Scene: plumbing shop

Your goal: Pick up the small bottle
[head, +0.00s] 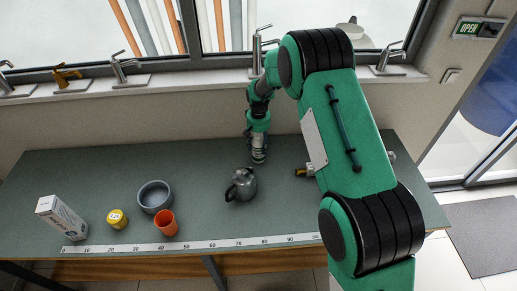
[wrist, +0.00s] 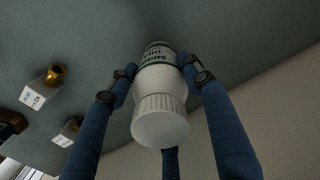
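The small bottle (wrist: 158,85) is white with a ribbed white cap and a green-lettered label. In the wrist view it stands between my gripper's dark blue fingers, cap toward the camera. My gripper (wrist: 159,66) has its fingertips close against both sides of the bottle's body, and it looks shut on it. A third finger shows partly behind the cap. In the head view my gripper (head: 259,155) points down at the back of the green table, and the bottle is mostly hidden there. I cannot tell whether the bottle's base touches the table.
A grey metal pot (head: 242,186) stands just in front of my gripper. A brass fitting (head: 301,172) lies to the right. An orange cup (head: 166,224), grey bowl (head: 154,194), yellow-lidded jar (head: 117,219) and white box (head: 62,217) stand at left. Faucets line the sill behind.

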